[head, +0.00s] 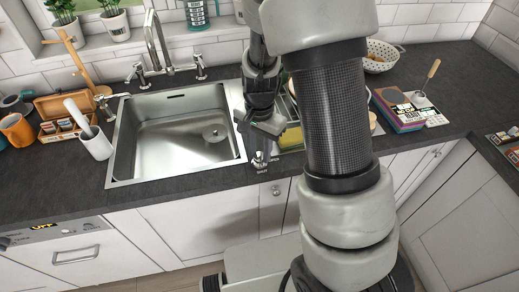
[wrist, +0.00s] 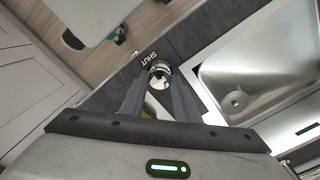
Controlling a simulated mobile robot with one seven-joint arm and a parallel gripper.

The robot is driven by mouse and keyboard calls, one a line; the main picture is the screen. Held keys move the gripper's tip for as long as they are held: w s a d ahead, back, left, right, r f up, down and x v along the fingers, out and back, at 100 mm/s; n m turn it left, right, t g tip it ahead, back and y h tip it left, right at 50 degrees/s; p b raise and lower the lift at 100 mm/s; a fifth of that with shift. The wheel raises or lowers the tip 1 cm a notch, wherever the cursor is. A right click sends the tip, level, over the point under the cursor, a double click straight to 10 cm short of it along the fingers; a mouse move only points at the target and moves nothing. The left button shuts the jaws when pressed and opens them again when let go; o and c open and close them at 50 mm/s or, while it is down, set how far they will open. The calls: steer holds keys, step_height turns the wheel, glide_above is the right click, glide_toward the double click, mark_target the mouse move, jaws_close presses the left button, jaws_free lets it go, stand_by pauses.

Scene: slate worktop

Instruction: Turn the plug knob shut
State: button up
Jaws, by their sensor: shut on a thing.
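The plug knob (head: 259,161) is a small chrome knob on the worktop at the sink's front right corner. In the wrist view the knob (wrist: 159,69) sits between my two fingertips, beside a printed SHUT label. My gripper (head: 262,148) reaches down from above and is shut on the knob. The fingers show in the wrist view (wrist: 160,88) on either side of it. The steel sink (head: 180,172) is to the left, with a round drain (head: 214,135) in its basin. The knob's pointing direction is hard to tell.
A tall tap (head: 157,45) stands behind the sink. A white cup (head: 96,143) and wooden box (head: 62,117) are left of it. A dish rack with a yellow item (head: 291,137) is close right of my gripper. Books (head: 398,110) lie farther right.

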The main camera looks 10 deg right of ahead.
mark_target(259, 156)
steer(key=o, duration=1)
steer(key=shift+o, duration=0.2)
steer(key=shift+r, duration=0.1)
step_height(259, 156, up, 17)
steer(key=p, duration=0.1)
steer(key=shift+r, duration=0.15)
steer(key=s+r+n+t, duration=0.2)
steer(key=s+r+n, duration=0.2)
steer(key=s, duration=0.3)
steer(key=s+d+r+n+t+p, duration=0.1)
steer(key=s+r+n+t, duration=0.2)
steer(key=s+r+n, duration=0.2)
steer(key=s+r, duration=0.2)
steer(key=s, duration=0.1)
steer(key=shift+s+d+t, duration=0.25)
steer(key=shift+t, duration=0.05)
